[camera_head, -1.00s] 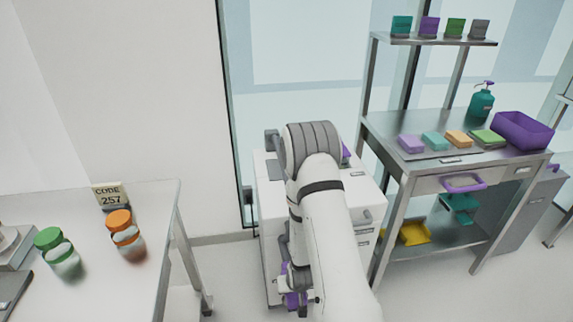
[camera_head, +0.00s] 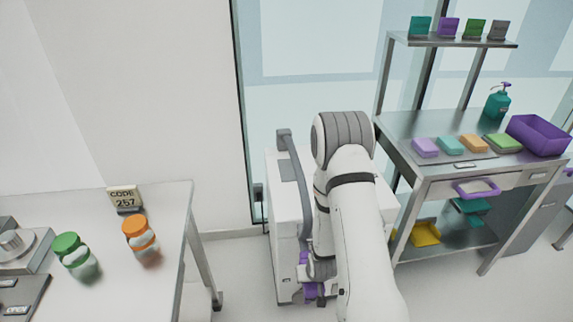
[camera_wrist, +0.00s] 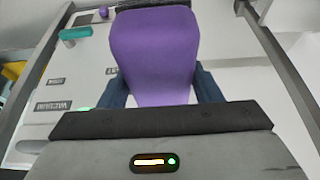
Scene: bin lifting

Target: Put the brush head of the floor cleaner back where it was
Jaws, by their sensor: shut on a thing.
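The floor cleaner (camera_head: 290,228) is a white box-shaped machine with a tall grey bar on its left side. It stands on the floor in the middle of the head view, partly hidden by my arm. In the wrist view, the dark blue fingers of my gripper (camera_wrist: 160,88) are shut on a broad purple part (camera_wrist: 153,50). I cannot tell whether this is the brush head itself or its handle. Purple also shows low at the cleaner's front in the head view (camera_head: 313,291). A white panel (camera_wrist: 70,75) with a VACUUM label and a teal lever (camera_wrist: 75,33) lies beside it.
A steel workbench (camera_head: 408,125) with coloured sponges and a purple bin (camera_head: 538,135) stands close on the right. A white table (camera_head: 165,215) with two jars stands on the left. Floor shows between this table and the cleaner. A glass wall is behind.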

